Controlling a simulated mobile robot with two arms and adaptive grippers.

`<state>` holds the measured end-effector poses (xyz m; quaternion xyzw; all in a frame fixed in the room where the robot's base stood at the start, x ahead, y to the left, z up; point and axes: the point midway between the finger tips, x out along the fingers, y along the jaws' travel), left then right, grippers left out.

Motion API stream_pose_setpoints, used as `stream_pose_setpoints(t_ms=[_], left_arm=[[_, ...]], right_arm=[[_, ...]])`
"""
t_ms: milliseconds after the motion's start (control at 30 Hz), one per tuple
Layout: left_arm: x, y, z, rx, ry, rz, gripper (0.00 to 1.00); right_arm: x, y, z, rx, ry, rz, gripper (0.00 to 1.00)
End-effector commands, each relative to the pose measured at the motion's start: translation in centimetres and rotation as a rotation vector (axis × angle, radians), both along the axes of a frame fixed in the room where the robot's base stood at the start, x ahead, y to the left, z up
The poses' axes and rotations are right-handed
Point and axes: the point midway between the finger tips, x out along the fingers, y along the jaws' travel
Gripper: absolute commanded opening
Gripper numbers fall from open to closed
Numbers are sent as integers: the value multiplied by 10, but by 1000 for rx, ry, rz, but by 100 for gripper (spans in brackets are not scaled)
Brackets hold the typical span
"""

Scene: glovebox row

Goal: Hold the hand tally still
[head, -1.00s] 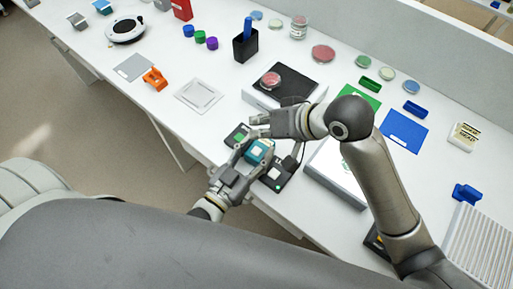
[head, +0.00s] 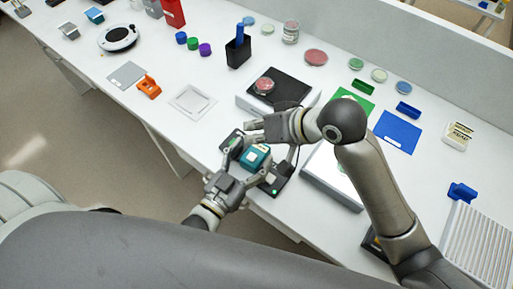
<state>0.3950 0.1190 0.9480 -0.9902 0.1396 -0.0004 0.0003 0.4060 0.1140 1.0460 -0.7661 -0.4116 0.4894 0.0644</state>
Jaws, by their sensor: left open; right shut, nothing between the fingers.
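The hand tally appears to be the small teal block with a pale top face (head: 255,156) near the table's front edge. My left gripper (head: 249,157) is open, with one finger on either side of the block. I cannot tell whether either finger touches it. My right gripper (head: 252,131) is shut and empty, just beyond the block in the picture. The fingers and black equipment hide the block's base.
A black-topped box (head: 280,87) carries a pink dish (head: 264,86). A white frame (head: 192,101) and orange holder (head: 149,87) lie left. A blue mat (head: 398,131) lies right.

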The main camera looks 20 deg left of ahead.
Motion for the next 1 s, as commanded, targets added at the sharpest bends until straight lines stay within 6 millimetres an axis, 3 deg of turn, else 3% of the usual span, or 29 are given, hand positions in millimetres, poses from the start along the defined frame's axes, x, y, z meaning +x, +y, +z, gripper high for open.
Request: stream_pose_setpoints(t_ms=[267, 700, 1000], left_arm=[[-9, 2, -1, 0, 3, -2, 71], [-87, 25, -2, 2, 6, -2, 71], [-114, 33, -1, -1, 1, 0, 71]], right_arm=[[0, 0, 0, 0, 0, 0, 0], [0, 0, 0, 0, 0, 0, 0], [0, 0, 0, 0, 0, 0, 0]])
